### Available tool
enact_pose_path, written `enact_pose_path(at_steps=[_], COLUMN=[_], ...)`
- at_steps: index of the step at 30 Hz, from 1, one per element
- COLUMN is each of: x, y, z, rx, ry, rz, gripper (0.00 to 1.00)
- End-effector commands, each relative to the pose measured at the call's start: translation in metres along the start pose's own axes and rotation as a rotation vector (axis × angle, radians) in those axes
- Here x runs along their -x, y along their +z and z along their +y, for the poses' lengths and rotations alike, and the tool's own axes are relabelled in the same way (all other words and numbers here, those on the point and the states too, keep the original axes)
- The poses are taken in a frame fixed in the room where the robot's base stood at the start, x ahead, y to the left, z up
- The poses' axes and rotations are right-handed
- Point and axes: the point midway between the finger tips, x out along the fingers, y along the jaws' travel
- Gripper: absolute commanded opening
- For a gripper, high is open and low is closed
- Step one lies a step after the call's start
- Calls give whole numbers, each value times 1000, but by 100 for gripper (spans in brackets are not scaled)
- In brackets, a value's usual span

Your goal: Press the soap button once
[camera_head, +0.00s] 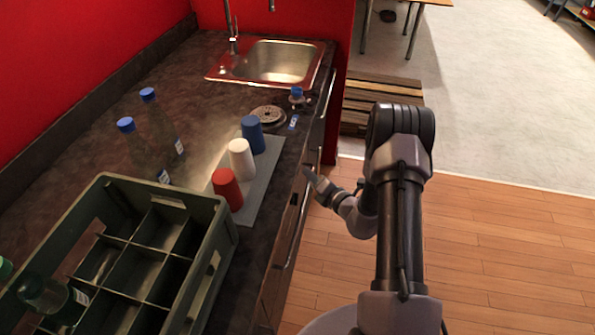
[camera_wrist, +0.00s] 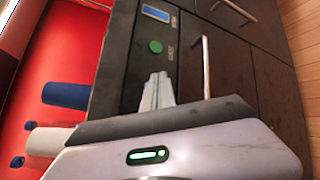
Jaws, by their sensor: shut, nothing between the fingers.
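In the wrist view a round green button (camera_wrist: 155,46) sits on a dark panel (camera_wrist: 130,60), below a small blue display (camera_wrist: 156,13). Small lettering beside the button is too small to read, so I cannot tell if it is the soap button. My gripper (camera_wrist: 157,78) is shut and empty, its tips just below the button in the picture and apparently short of it. In the head view my gripper (camera_head: 308,171) is beside the counter's front edge, level with the cups.
A blue cup (camera_head: 252,134), white cup (camera_head: 241,160) and red cup (camera_head: 227,189) stand on a grey mat (camera_head: 262,180). A green crate (camera_head: 210,215), bottles (camera_head: 165,135) and a sink (camera_head: 278,60) are on the counter. A drawer handle (camera_wrist: 206,66) protrudes close right of my gripper.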

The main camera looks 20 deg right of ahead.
Motion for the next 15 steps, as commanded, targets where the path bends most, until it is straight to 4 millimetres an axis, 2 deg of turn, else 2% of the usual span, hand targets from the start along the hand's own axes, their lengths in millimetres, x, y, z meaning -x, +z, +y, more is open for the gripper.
enact_pose_path(at_steps=[15], x=[-6], y=[-4], z=[4], rx=[0], ry=[0], rz=[0], gripper=[0])
